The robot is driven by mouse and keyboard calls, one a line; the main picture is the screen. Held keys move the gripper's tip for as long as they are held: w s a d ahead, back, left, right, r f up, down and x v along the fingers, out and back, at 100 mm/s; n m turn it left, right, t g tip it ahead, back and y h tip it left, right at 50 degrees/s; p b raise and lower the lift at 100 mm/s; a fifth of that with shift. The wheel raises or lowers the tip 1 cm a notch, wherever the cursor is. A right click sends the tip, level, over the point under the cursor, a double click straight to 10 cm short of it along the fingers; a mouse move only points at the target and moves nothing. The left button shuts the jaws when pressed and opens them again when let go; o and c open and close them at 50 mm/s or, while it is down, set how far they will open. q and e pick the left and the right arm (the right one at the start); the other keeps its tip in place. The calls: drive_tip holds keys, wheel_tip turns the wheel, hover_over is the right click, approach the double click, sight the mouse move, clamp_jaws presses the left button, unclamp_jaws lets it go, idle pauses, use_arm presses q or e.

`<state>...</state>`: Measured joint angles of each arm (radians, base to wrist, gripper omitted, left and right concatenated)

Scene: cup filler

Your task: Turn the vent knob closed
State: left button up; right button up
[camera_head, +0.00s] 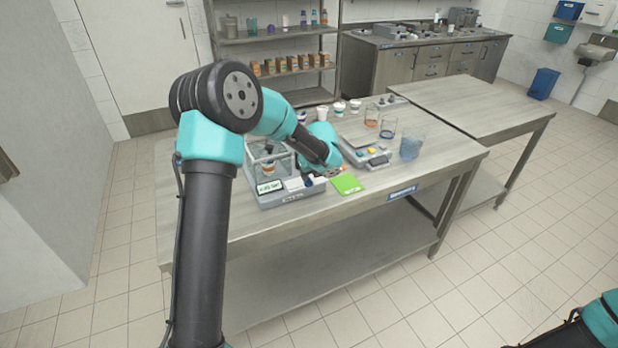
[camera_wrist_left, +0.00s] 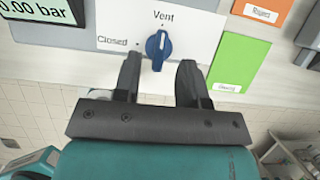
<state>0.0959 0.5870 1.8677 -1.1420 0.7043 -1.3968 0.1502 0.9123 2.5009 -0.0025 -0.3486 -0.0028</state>
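The blue vent knob (camera_wrist_left: 158,48) sits on a white panel (camera_wrist_left: 198,30) marked "Vent" above it and "Closed" to its left. Its grip stands roughly upright in the left wrist view, not turned toward the "Closed" label. My left gripper (camera_wrist_left: 158,72) is open, with its two dark fingertips apart on either side of the knob's lower end. I cannot tell whether either finger touches it. In the head view, the left gripper (camera_head: 328,170) is over the front of the grey device (camera_head: 290,198). My right gripper is out of view.
A display reading in bar (camera_wrist_left: 38,8) lies left of the knob. A green card (camera_head: 347,184) and an orange card (camera_wrist_left: 262,10) lie to the right. A second grey device (camera_head: 366,156) and several cups, including a blue one (camera_head: 412,146), stand on the table.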

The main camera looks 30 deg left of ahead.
sight(309, 178)
use_arm(q)
drive_tip(key=shift+x, duration=1.55)
drive_tip(key=shift+r, duration=0.1)
clamp_jaws()
